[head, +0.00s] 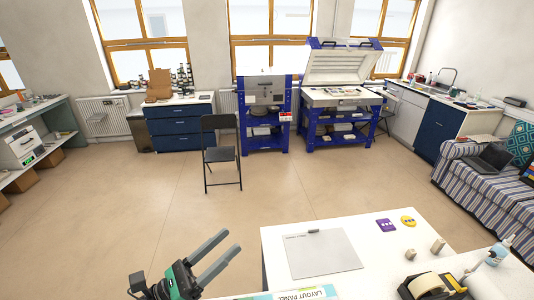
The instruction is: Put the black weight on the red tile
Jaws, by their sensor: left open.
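My left gripper (231,241) is in the lower left of the head view, left of the white table (280,256). Its two grey fingers are apart with nothing between them, pointing up and to the right. I cannot make out a black weight for certain. A small dark piece (314,231) sits at the top edge of a grey board on the table, but it may be a clip. I see no red tile on the table. My right gripper is not in view.
The grey board (323,256) lies on the table. A purple tile (386,225), a yellow disc (408,221), two small beige blocks (438,245), a tape dispenser (428,286) and a bottle (497,252) stand to its right. A layout panel (306,293) lies in front.

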